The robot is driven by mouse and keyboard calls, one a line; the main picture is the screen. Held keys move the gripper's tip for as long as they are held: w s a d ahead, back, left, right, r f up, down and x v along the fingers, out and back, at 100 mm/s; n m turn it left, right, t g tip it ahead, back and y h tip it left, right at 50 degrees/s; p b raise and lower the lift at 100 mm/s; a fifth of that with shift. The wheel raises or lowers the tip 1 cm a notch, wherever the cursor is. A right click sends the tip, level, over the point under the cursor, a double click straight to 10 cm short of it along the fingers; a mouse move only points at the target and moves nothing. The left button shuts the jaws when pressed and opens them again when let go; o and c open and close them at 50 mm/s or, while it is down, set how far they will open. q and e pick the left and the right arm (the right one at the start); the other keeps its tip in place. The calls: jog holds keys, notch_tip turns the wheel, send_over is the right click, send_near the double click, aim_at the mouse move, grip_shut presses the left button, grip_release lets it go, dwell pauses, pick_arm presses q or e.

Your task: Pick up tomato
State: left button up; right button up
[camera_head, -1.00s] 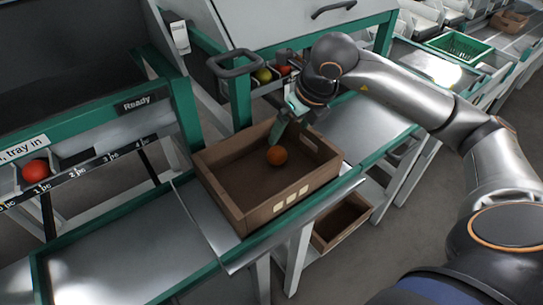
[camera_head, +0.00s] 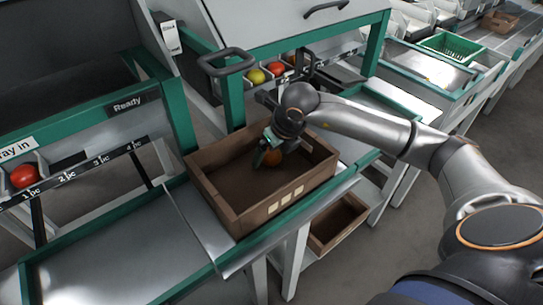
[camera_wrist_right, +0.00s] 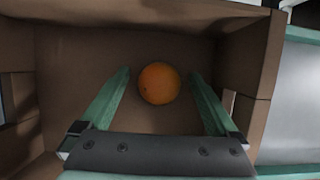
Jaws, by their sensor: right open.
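My right gripper reaches down into the crate from the upper right. In the right wrist view its two green fingers (camera_wrist_right: 160,90) are spread apart, with the tomato between and slightly beyond their tips, and a gap shows on each side. The right gripper is open and empty. My left gripper is not in view.
The crate walls stand close around my right gripper. A second brown crate (camera_head: 338,222) stands below.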

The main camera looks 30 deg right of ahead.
jog(key=c, duration=0.9)
jog(key=shift+c, duration=0.3)
jog(key=shift+r, duration=0.2)
